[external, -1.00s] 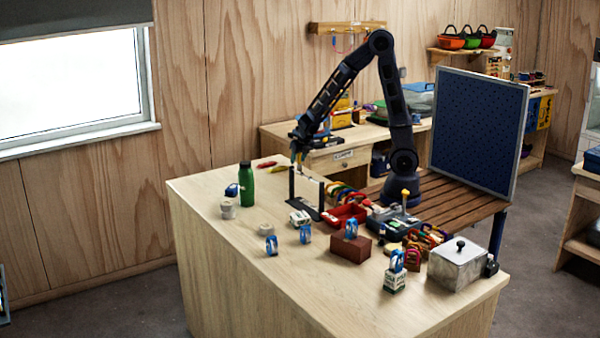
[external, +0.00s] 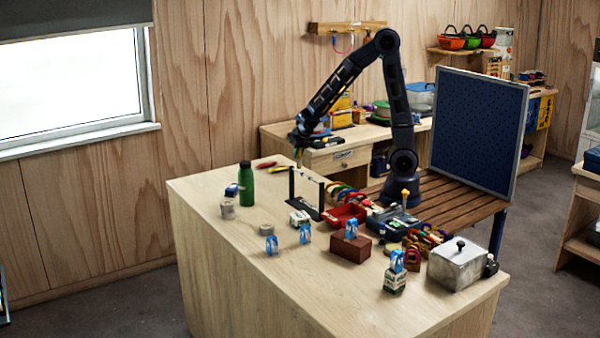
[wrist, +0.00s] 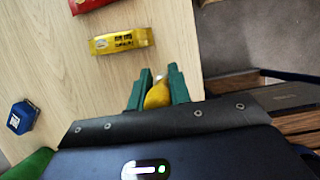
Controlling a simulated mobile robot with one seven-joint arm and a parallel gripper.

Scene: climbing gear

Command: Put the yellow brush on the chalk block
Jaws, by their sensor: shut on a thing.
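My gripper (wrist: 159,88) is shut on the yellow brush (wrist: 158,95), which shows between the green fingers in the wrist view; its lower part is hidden. In the external view my gripper (external: 299,156) hangs above the far side of the table, behind the black stand; the brush is too small to make out there. A small white and green block (external: 299,217) lies in front of the stand, and a similar printed box (external: 395,281) stands near the front with a blue item on top. I cannot tell which is the chalk block.
A black stand (external: 292,190), a green bottle (external: 247,184) and a red tray (external: 343,216) stand nearby. A yellow packet (wrist: 121,41) and a red packet (wrist: 88,4) lie on the table. A brown brick (external: 350,249) and metal box (external: 458,262) are nearer the front. The left front tabletop is clear.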

